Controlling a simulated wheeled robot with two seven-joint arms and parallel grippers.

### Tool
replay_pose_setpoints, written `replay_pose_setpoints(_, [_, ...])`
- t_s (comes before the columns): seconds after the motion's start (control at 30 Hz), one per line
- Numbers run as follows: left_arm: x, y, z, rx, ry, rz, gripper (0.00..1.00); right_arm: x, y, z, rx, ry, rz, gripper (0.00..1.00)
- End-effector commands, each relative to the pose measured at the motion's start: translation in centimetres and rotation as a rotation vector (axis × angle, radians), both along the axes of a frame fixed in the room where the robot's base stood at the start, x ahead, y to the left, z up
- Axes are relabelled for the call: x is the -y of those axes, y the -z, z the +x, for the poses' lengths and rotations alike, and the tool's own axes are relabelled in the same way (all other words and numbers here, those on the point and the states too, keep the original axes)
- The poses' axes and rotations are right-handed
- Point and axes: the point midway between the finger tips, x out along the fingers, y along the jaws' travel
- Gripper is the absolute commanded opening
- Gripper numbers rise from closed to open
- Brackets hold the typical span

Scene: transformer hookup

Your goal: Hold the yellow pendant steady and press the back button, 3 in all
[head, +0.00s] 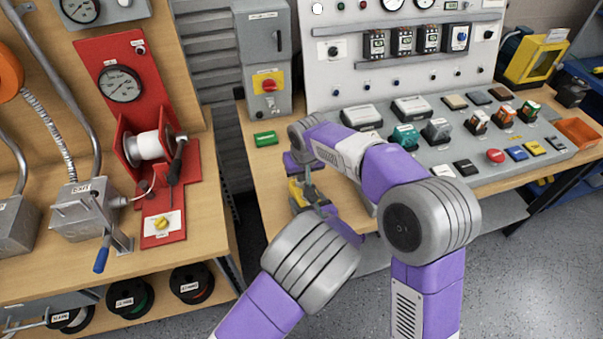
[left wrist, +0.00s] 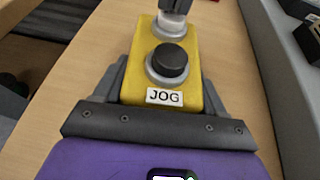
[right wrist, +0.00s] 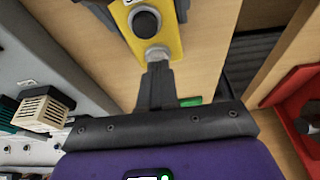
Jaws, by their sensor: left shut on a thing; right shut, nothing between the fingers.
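The yellow pendant (head: 294,189) is over the wooden bench, partly hidden by my arms in the head view. In the left wrist view the pendant (left wrist: 190,92) has a black button (left wrist: 170,61) beside a JOG label (left wrist: 165,97), with a second grey-ringed button (left wrist: 170,27) at its far end. My left gripper (left wrist: 162,85) is shut on the pendant's sides. My right gripper (right wrist: 156,66) is shut and empty, its tips at that far button (right wrist: 157,54). They seem to meet its top; I cannot tell how far it is pressed.
A sloped grey console (head: 466,150) with several buttons and blocks stands to the right on the bench (head: 258,172). A green block (head: 265,139) lies at the bench's back left. A red panel with a spool (head: 150,146) stands on the left bench. A gap separates the benches.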

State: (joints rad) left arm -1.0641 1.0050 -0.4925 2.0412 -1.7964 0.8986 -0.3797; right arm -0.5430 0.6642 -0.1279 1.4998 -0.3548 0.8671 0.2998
Motion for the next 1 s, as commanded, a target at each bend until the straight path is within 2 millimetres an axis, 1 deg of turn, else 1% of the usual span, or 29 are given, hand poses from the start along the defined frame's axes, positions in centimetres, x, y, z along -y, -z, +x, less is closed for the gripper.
replay_pose_setpoints(0.37, [0.0, -0.1, 0.0, 0.002, 0.000, 0.000, 0.29, 0.0, 0.3, 0.0, 0.000, 0.001, -0.001, 0.00])
replay_pose_setpoints(0.57, [0.0, -0.1, 0.0, 0.003, 0.000, 0.000, 0.30, 0.1, 2.1, 0.0, -0.003, 0.001, -0.002, 0.00])
replay_pose_setpoints(0.73, [0.1, -0.2, 0.1, 0.006, 0.000, 0.000, 0.29, 0.2, 2.4, -0.1, -0.007, 0.002, -0.004, 0.00])
replay_pose_setpoints(0.9, [0.1, -0.3, 0.1, 0.009, 0.001, 0.000, 0.29, 0.2, 2.4, -0.1, -0.009, 0.003, -0.007, 0.00])
replay_pose_setpoints(1.0, [0.1, -0.3, 0.1, 0.009, 0.001, 0.000, 0.29, 0.2, 1.6, -0.1, -0.007, 0.003, -0.006, 0.00])
